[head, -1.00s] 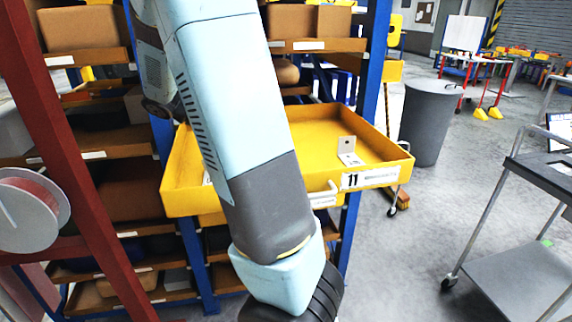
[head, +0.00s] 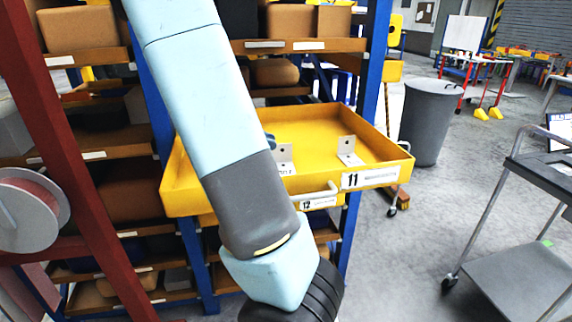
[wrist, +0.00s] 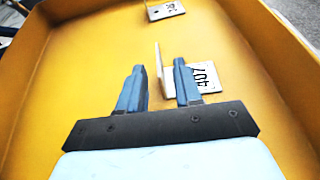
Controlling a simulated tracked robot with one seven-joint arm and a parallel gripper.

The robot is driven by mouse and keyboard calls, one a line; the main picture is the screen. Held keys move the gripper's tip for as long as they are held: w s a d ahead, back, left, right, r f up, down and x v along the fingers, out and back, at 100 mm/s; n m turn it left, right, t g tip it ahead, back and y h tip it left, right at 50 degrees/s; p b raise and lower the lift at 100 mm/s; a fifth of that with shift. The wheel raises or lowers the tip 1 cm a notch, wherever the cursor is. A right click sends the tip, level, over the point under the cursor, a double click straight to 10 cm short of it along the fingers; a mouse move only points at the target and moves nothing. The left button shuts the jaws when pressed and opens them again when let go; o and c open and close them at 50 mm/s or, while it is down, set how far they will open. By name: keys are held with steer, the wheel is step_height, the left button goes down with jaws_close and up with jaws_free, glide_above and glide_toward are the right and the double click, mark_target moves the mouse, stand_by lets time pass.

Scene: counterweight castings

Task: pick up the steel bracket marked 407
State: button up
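The steel bracket marked 407 (wrist: 207,76) lies in a yellow drawer (wrist: 95,50). Its label plate is flat, and its other plate stands upright. In the wrist view my gripper (wrist: 160,77) is open, with one blue finger on each side of the upright plate and gaps showing. I cannot tell how deep the fingers reach. A second bracket (wrist: 165,10) lies farther up that view; its marking is hard to read. In the head view, the left bracket (head: 286,155) seems to be the 407 one, partly behind my arm. The other bracket (head: 348,150) stands to its right.
A grey bin (head: 430,120) and a trolley (head: 515,270) stand to the right.

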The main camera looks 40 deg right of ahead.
mark_target(283, 145)
steer(key=shift+x, duration=2.65)
jaws_close()
